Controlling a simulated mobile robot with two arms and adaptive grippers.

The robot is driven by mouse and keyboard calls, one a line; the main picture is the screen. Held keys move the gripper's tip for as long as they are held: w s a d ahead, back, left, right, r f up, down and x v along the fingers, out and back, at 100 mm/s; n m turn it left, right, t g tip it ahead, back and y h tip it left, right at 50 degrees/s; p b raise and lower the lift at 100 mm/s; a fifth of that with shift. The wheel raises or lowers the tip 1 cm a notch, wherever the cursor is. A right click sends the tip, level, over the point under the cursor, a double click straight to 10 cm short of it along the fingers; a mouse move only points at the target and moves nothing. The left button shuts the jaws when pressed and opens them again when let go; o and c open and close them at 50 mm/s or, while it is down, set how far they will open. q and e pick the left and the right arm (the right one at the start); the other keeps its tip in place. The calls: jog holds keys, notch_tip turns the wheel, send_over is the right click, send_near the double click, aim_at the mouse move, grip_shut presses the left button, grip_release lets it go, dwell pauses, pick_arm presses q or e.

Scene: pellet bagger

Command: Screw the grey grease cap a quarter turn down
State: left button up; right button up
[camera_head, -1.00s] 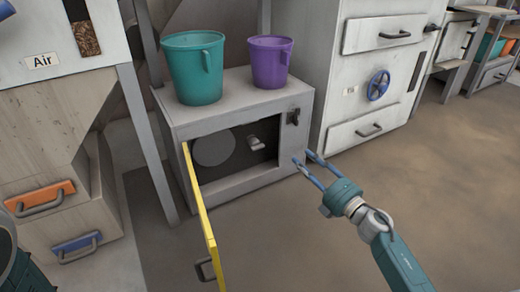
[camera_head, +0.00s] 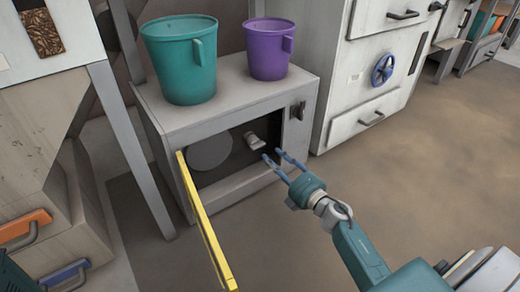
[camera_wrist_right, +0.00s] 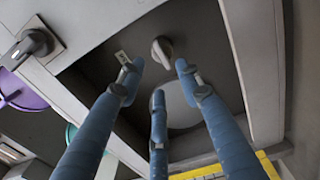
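The grey grease cap (camera_head: 256,141) sticks out from the dark back inside the open grey cabinet (camera_head: 240,189), right of a round grey disc (camera_head: 209,150). In the right wrist view the grease cap (camera_wrist_right: 162,50) shows just ahead of the fingertips. My right gripper (camera_head: 273,156) is open and empty at the cabinet's opening, in front of the cap and a little to its right. Its blue fingers are spread and apart from the cap. My left gripper is not in view.
The cabinet's yellow door (camera_head: 205,222) stands swung open on the left. A teal bucket (camera_head: 181,60) and a purple bucket (camera_head: 268,50) stand on top. A latch handle (camera_head: 299,111) is on the right front. The floor to the right is clear.

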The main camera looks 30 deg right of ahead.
aim_at(260, 147)
jog(key=w, duration=0.2)
jog(key=w+b, duration=0.1)
jog(key=w, duration=0.1)
jog(key=w+b, duration=0.1)
jog(key=w, duration=0.1)
jog(key=shift+a+f, duration=0.15)
jog(key=shift+a, duration=0.25)
jog(key=shift+w+a+b, duration=0.1)
jog(key=shift+w+b, duration=0.25)
jog(key=shift+w, duration=0.4)
grip_shut()
